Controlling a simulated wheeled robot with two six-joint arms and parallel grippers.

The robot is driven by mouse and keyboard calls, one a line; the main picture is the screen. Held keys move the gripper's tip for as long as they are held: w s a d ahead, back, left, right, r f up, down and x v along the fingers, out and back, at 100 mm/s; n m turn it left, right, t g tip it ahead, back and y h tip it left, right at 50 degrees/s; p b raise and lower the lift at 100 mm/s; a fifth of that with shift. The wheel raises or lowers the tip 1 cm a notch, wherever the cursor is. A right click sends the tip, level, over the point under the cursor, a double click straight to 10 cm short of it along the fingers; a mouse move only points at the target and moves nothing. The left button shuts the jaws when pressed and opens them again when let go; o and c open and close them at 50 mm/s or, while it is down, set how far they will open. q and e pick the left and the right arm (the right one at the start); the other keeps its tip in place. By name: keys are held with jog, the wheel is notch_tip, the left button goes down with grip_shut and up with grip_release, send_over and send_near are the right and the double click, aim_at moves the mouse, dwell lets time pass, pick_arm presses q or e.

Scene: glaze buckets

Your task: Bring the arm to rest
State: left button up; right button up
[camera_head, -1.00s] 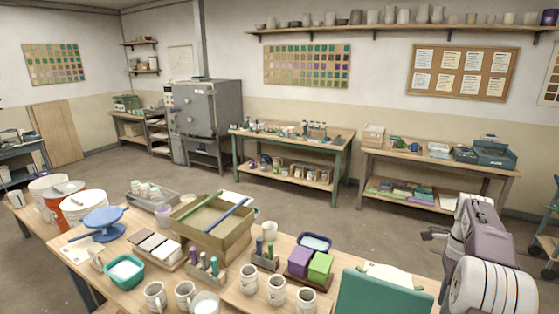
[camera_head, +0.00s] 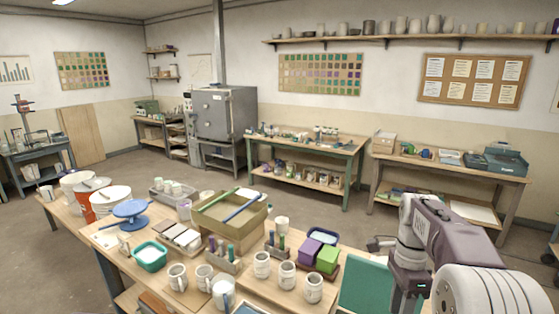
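My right arm (camera_head: 445,245) comes in from the right edge, bent, with its white and mauve links over the right end of the near workbench (camera_head: 75,222). A dark end part (camera_head: 407,283) hangs down from it, in front of the green board (camera_head: 366,286), and runs to the bottom edge. I cannot make out its fingertips or anything held in them. My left arm and gripper are not in view.

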jog(key=s+a+f+n+t, duration=0.1)
jog(key=s+a+f+n, duration=0.4)
jog(key=f+n, duration=0.2)
jog(key=s+a+f+n+t, duration=0.2)
jog(key=s+a+f+n, duration=0.3)
jog(key=n, duration=0.6)
jog(key=shift+s+f+n, duration=0.4)
jog(key=shift+s+f, duration=0.05)
jog(key=shift+f, duration=0.5)
jog(key=shift+s, duration=0.15)
